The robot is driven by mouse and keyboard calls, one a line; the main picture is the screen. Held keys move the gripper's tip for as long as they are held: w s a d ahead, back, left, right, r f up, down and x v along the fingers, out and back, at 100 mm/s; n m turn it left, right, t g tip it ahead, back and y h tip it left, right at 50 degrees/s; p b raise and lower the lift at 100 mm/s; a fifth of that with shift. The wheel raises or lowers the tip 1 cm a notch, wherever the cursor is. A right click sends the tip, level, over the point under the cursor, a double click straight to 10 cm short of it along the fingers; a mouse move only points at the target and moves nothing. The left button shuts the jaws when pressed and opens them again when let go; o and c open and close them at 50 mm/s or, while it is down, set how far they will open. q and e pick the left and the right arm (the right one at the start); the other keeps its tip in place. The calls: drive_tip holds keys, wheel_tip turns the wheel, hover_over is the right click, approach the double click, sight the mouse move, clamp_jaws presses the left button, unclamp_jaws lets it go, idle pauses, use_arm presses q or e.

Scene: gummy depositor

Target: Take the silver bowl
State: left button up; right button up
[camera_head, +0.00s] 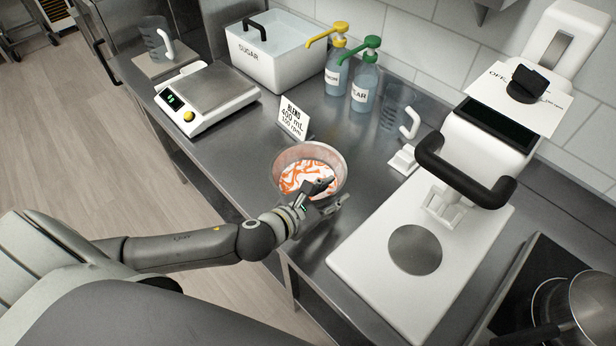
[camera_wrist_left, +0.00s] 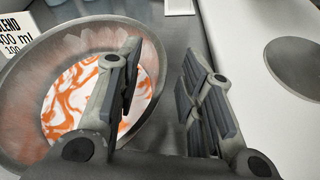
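The silver bowl (camera_head: 296,154) stands on the steel counter and holds white liquid with orange swirls. In the left wrist view the bowl (camera_wrist_left: 28,95) fills the left side. My left gripper (camera_head: 334,193) is at the near right side of the bowl. In the left wrist view my left gripper (camera_wrist_left: 163,75) is open, with one finger over the bowl's inside and the other outside it to the right. The rim passes between the fingers. I cannot tell whether either finger touches it. My right gripper is not in view.
The white depositor machine (camera_head: 380,265) with a black handle (camera_head: 465,172) stands close on the right. A "BLEND" card (camera_head: 293,118) is just behind the bowl. A scale (camera_head: 208,95), a sugar bin (camera_head: 275,60) and pump bottles (camera_head: 364,88) stand farther back. A pot (camera_head: 592,310) is at lower right.

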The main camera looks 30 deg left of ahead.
use_arm(q)
drive_tip(key=shift+x, duration=1)
clamp_jaws()
drive_tip(key=shift+r, duration=0.1)
